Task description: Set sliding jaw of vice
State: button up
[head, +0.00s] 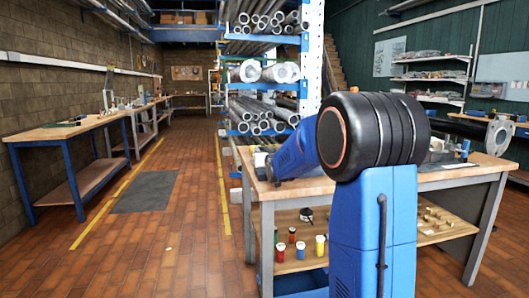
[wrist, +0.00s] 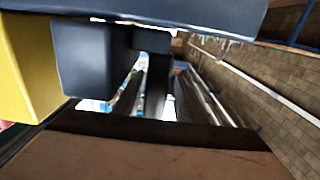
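I cannot make out the vice or its sliding jaw for certain in either view; my arm covers the middle of the near workbench (head: 463,177) in the head view. Small grey and white metal parts (head: 261,160) show at the bench's left end, beside my blue arm link, but are too small to name. In the wrist view my gripper (wrist: 115,60) shows as dark blocks at the top. A yellow block (wrist: 25,75) is at the left edge, close beside the dark block. A brown surface (wrist: 150,157) with a dark far edge lies below. The fingertips and any contact are not clear.
Jars (head: 300,248) stand on the bench's lower shelf. A pipe rack (head: 262,75) stands behind. Another bench (head: 75,128) lines the left wall. Shelves (head: 435,75) hang at right.

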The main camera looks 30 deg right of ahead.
jog(key=v, duration=1.7)
jog(key=shift+s, duration=0.25)
jog(key=shift+r, duration=0.1)
jog(key=s+a+f+n+g+y, duration=0.1)
jog(key=s+a+f+g, duration=0.3)
jog(key=s, duration=0.9)
jog(key=s+a+f+n+g+y, duration=0.1)
jog(key=s+a+f+g, duration=0.3)
jog(key=s+a+f, duration=0.4)
jog(key=s+a+f+n+g+y, duration=0.1)
jog(key=s+a+f+g+y, duration=0.2)
jog(key=s, duration=1.4)
jog(key=a+f+g, duration=0.1)
jog(key=a+f, duration=0.2)
jog(key=f, duration=0.1)
jog(key=shift+s+a+f+g, duration=0.2)
jog(key=shift+s+g, duration=0.1)
jog(key=shift+s, duration=0.1)
